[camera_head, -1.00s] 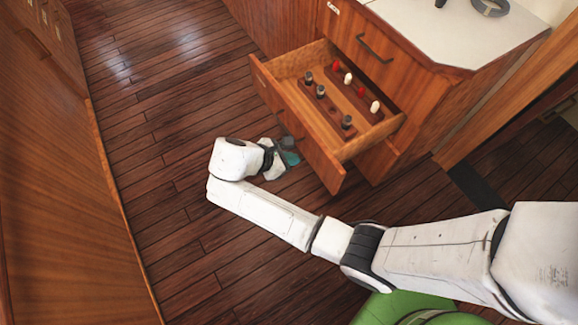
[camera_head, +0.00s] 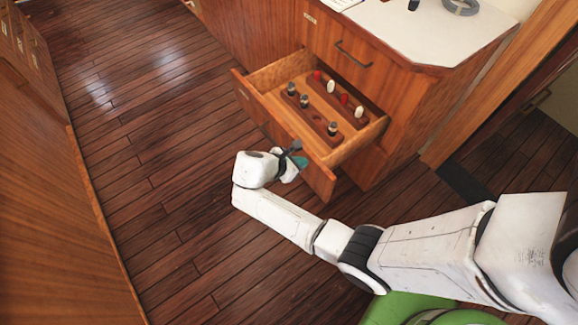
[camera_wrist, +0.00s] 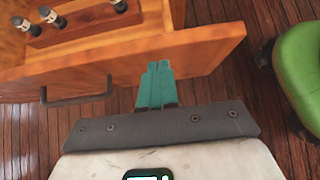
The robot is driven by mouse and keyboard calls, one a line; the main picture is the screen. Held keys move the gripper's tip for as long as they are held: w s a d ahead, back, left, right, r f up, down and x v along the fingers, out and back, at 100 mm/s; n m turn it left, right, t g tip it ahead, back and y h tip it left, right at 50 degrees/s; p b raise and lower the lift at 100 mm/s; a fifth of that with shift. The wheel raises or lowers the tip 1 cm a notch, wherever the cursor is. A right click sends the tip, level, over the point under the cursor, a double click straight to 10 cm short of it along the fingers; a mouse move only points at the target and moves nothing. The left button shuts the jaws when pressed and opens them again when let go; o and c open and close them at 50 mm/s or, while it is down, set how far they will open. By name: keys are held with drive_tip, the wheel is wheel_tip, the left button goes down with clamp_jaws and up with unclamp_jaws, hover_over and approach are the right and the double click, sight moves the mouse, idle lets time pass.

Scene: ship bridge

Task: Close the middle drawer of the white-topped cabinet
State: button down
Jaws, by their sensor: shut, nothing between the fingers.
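The white-topped cabinet (camera_head: 400,85) stands at the upper right in the head view. Its middle drawer (camera_head: 262,118) is pulled out below a closed drawer and holds wooden racks with several small dark, red and white pieces. In the wrist view the drawer front (camera_wrist: 215,52) crosses the picture, with its dark handle (camera_wrist: 76,97) to the left of my fingers. My gripper (camera_head: 298,162) is at the outer face of the drawer front. Its teal fingers (camera_wrist: 158,66) are shut and empty, tips at or very near the front; contact is unclear.
A closed drawer with a dark handle (camera_head: 352,54) sits above the open one. A green seat (camera_head: 400,308) is near my arm, also at the right in the wrist view (camera_wrist: 300,75). The wooden floor (camera_head: 150,150) left of the drawer is clear.

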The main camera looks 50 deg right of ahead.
drive_tip(key=shift+s+d, duration=0.15)
drive_tip(key=shift+d, duration=0.45)
drive_tip(key=shift+d, duration=0.1)
drive_tip(key=shift+s+d, duration=0.25)
drive_tip(key=shift+d, duration=0.35)
drive_tip(key=s+d, duration=0.3)
drive_tip(key=d, duration=0.9)
drive_tip(key=s+d, duration=0.4)
drive_tip(key=d, duration=0.9)
drive_tip(key=shift+s+d, duration=0.15)
